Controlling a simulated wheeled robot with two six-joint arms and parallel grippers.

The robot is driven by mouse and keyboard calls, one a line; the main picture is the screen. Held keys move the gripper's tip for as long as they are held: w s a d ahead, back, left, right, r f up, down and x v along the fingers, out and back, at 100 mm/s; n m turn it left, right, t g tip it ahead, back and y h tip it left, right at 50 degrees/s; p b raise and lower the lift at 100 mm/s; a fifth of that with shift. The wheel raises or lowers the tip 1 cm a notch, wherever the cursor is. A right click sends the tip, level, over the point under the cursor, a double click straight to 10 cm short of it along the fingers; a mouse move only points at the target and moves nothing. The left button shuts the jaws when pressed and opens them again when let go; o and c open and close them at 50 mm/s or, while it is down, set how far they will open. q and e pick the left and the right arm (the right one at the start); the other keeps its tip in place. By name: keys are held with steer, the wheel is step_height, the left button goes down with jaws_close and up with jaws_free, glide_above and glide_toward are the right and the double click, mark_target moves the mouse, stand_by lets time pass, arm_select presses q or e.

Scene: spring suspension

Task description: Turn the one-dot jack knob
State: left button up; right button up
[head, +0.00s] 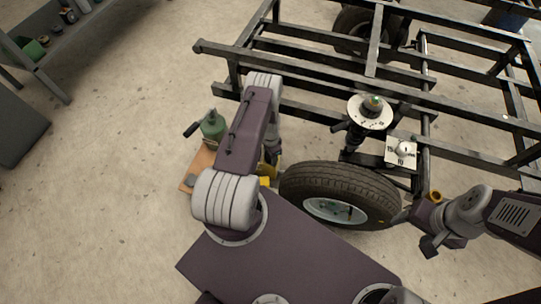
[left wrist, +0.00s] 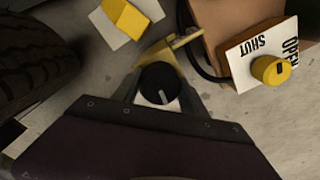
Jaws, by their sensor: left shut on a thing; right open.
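In the left wrist view a round black knob (left wrist: 158,80) with a pale pointer line sits between the fingertips of my left gripper (left wrist: 160,92), which is shut on it. A yellow lever-like part is just above the knob. No dots can be made out, so I cannot tell whether this is the one-dot knob. A yellow knob (left wrist: 271,70) sits on a white plate marked OPEN and SHUT at the right. My right gripper (head: 425,232) is open and empty, beside the wheel.
A tyre (head: 330,180) stands beside my left arm.

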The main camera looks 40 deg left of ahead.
stand_by(0.3)
arm_select(q)
steer(key=o, duration=1.4)
step_height(320, 180, up, 8)
steer(key=p, duration=0.5)
steer(key=shift+r, duration=0.5)
